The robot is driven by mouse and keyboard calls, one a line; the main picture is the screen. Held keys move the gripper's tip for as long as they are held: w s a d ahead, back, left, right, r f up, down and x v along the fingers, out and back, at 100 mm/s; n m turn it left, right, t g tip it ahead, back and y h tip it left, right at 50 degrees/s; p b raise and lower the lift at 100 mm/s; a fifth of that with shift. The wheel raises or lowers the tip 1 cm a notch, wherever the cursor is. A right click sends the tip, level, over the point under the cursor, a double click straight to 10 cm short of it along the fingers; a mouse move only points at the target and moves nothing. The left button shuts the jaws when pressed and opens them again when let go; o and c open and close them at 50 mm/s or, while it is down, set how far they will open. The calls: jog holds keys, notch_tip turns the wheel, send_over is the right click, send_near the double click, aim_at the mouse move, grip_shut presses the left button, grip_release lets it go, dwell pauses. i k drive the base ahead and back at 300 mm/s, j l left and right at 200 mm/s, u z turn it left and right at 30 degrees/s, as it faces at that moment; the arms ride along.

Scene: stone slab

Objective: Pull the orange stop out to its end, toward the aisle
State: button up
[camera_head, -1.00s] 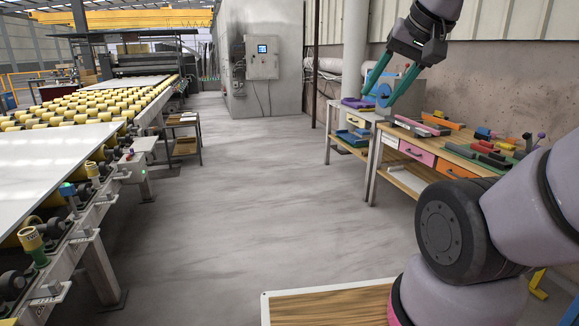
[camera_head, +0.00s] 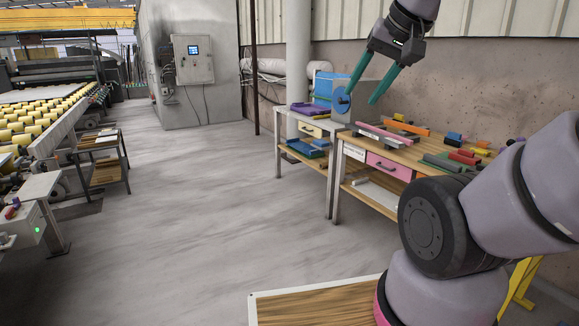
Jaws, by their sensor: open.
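An orange bar (camera_head: 407,128) lies on the wooden bench top (camera_head: 408,155) at the right, among several coloured pieces. It looks like the orange stop, but at this size I cannot tell for sure, nor how it is mounted. My gripper (camera_head: 361,97) is open and empty, with its two green fingers pointing down and left. In the picture it hangs above and left of the orange bar, in front of a grey block with a blue disc (camera_head: 342,100). The fingers look apart from the bar.
A pink drawer (camera_head: 388,167) is in the bench front. A white table (camera_head: 290,118) adjoins the bench's far end. The grey floor aisle (camera_head: 220,200) is clear. A roller conveyor (camera_head: 40,125) and small shelf rack (camera_head: 101,160) stand left. A grey control box (camera_head: 193,60) is on the far wall.

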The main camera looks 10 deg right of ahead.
aim_at(410, 128)
jog(key=i+z, duration=0.4)
jog(key=i, duration=1.7)
jog(key=i+z, duration=0.25)
jog(key=i, duration=0.3)
jog(key=i+j+z, duration=0.1)
jog(key=i+z, duration=0.2)
jog(key=i, duration=0.25)
jog(key=i+j+z, duration=0.25)
jog(key=i, duration=0.3)
